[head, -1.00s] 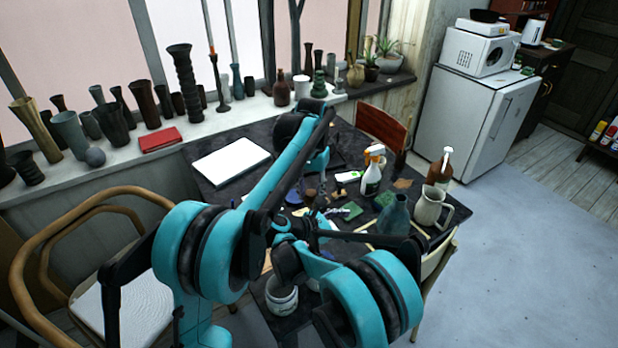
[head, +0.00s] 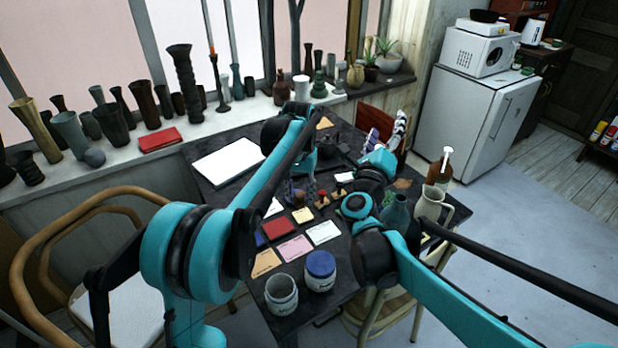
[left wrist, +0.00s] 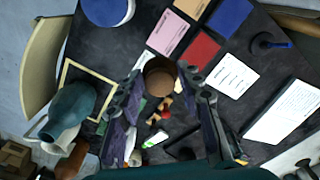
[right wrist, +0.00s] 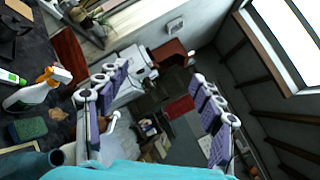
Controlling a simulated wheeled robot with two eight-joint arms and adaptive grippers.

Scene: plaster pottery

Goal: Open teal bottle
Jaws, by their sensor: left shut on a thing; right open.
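The teal bottle (head: 397,216) stands on the right part of the dark table, next to a beige pitcher; my right arm partly covers it in the head view. It also shows at the left of the left wrist view (left wrist: 72,108) and at the lower left edge of the right wrist view (right wrist: 32,165). My left gripper (head: 302,192) is over the middle of the table, shut on a round brown stopper-like piece (left wrist: 160,74), away from the bottle. My right gripper (head: 386,132) is open and empty, raised above the table's far right side, beyond the bottle.
The beige pitcher (head: 432,207) and a brown pump bottle (head: 440,168) stand by the teal bottle. A white spray bottle (right wrist: 38,92) is near my right gripper. An open jar (head: 281,294) and a blue-lidded jar (head: 320,271) stand at the front. Colored cards lie mid-table.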

